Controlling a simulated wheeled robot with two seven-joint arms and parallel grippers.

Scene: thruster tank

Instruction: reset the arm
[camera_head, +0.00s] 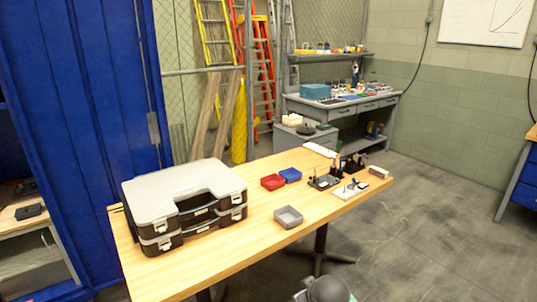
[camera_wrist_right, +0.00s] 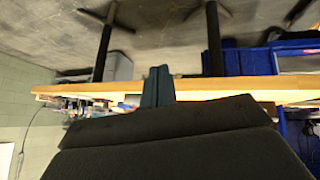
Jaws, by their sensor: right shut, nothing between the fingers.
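My right gripper (camera_wrist_right: 158,86) shows in the right wrist view, with its two dark fingers together and nothing between them. The wooden table edge (camera_wrist_right: 230,84) lies beyond the fingertips in this upside-down view; I cannot tell the gap. In the head view the wooden table (camera_head: 244,236) stands in front of me. Neither gripper shows in the head view. My left gripper is in no frame.
A grey-lidded case (camera_head: 150,190) stands on the table's left. A red bin (camera_head: 272,182), a blue bin (camera_head: 290,175) and a grey bin (camera_head: 288,216) are mid-table. Small tools (camera_head: 350,165) stand at right. A workbench (camera_head: 345,105) is behind; the right floor (camera_head: 440,210) is clear.

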